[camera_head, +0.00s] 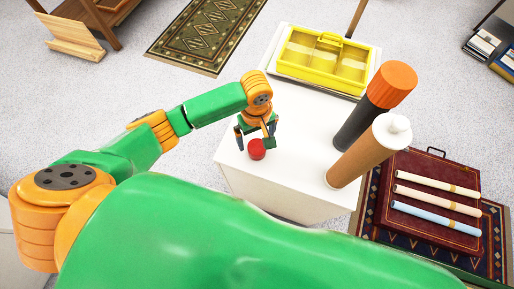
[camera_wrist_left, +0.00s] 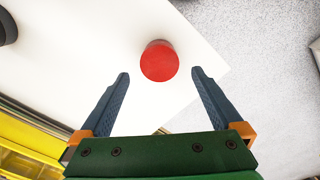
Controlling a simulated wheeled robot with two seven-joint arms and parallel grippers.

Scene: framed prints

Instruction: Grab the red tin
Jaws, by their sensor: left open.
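The red tin (camera_head: 256,149) is a small round red can standing on the white table (camera_head: 298,185), close to its left corner. My left gripper (camera_head: 255,134) is right above and behind it, pointing down. In the left wrist view the red tin (camera_wrist_left: 159,61) shows from above, centred sideways and just beyond the tips of the two blue fingers (camera_wrist_left: 160,76). The fingers are wide apart with nothing between them. I cannot tell the exact height of the fingertips over the table. My right gripper does not show in either view.
A yellow compartment box (camera_head: 323,61) lies at the table's back. A dark cylinder with an orange top (camera_head: 391,86) and a brown cylinder with a white knob (camera_head: 368,153) stand to the right. A dark red case (camera_head: 430,170) bears rolled tubes. The table between tin and cylinders is clear.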

